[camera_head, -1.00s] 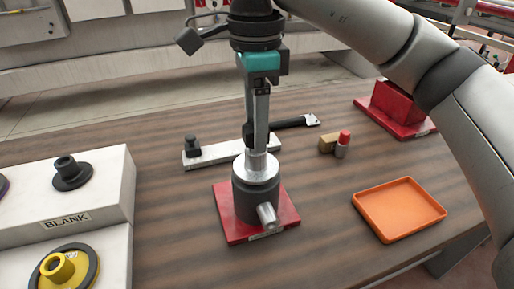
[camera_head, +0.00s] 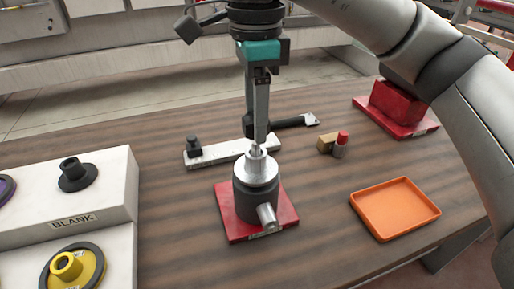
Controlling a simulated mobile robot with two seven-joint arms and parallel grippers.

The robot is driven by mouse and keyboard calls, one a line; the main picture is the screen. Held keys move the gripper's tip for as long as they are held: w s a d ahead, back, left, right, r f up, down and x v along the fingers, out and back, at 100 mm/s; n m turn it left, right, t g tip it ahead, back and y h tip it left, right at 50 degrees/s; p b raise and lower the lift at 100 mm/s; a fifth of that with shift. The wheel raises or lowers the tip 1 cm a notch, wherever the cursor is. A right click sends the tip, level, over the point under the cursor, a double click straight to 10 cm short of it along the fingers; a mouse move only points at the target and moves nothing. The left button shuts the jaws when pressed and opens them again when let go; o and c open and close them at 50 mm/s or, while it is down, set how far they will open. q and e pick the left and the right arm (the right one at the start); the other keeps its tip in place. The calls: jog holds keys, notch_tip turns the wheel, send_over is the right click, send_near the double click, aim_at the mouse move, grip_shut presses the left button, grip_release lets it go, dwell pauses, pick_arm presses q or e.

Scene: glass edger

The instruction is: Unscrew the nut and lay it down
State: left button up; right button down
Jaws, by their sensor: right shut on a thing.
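The dark round spindle block (camera_head: 256,203) with a bright silver top stands upright on a red base plate (camera_head: 284,216). A short silver stud sticks out of the side of the block towards the front right. My right gripper (camera_head: 256,146) comes from above, pointing straight down over the silver top (camera_head: 257,168). Its fingers are close together, shut on the nut, which is mostly hidden between the fingertips. A small bright piece shows at the fingertips, just above the silver top; I cannot tell whether the two touch. My left gripper is not in view.
An empty orange tray (camera_head: 396,209) lies at the right. Behind the spindle are a light bar with a black knob (camera_head: 194,146), a black-handled tool (camera_head: 296,122) and a red-capped bottle (camera_head: 341,145). A white stand marked BLANK (camera_head: 103,218) holds wheels at the left.

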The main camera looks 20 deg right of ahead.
jog(key=shift+r+p, duration=0.4)
jog(key=shift+r, duration=0.25)
notch_tip(320, 180, up, 4)
jog(key=p, duration=0.3)
jog(key=shift+p, duration=0.35)
